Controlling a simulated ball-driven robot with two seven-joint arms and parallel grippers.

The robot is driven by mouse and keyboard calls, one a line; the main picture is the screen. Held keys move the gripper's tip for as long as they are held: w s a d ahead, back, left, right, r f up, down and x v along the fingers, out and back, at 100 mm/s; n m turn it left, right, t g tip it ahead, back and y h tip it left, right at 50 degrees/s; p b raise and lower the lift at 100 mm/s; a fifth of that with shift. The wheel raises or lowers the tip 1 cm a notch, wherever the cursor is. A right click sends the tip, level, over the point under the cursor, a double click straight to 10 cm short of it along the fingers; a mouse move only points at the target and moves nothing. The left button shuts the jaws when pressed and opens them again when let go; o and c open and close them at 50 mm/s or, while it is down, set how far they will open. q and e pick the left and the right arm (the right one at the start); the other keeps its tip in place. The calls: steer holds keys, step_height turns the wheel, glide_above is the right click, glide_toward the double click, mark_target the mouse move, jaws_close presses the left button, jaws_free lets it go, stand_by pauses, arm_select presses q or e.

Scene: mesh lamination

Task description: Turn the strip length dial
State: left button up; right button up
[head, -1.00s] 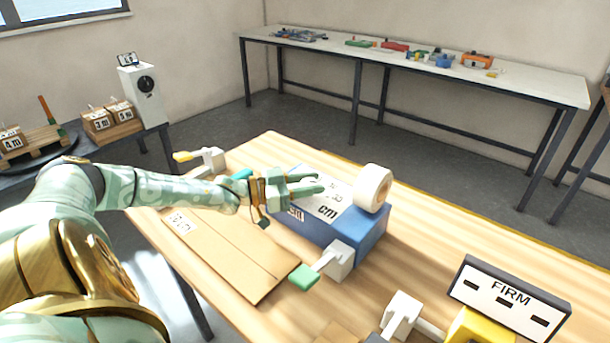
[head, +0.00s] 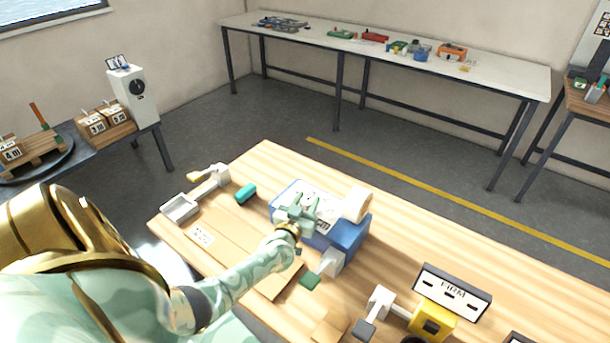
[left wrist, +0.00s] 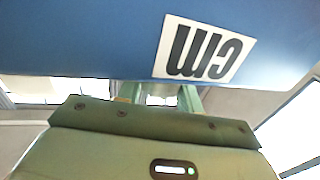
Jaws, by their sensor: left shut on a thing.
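The blue tape machine (head: 350,240) stands on the wooden table with a white roll (head: 357,204) at its right end. My left gripper (head: 304,204) is over its white top plate, shut on the strip length dial, which the fingers and hand almost wholly hide. In the left wrist view the machine's blue front (left wrist: 80,40) fills the top, with a "cm" label (left wrist: 203,50) upside down. There the gripper's fingers (left wrist: 158,94) reach up behind the blue edge, and their tips are hidden. My right gripper is not in view.
A green-ended lever (head: 310,281) sticks out from the machine's front. Flat cardboard (head: 225,250) lies under my left forearm. A teal cylinder (head: 245,194) lies left of the machine, and a FIRM sign (head: 453,290) on a yellow unit stands at the right. The table behind the machine is clear.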

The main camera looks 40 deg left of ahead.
arm_select(q)
steer(key=shift+n+g+y+p, duration=0.45)
steer(key=shift+n+y, duration=0.35)
steer(key=shift+y, duration=0.4)
steer(key=o, duration=1)
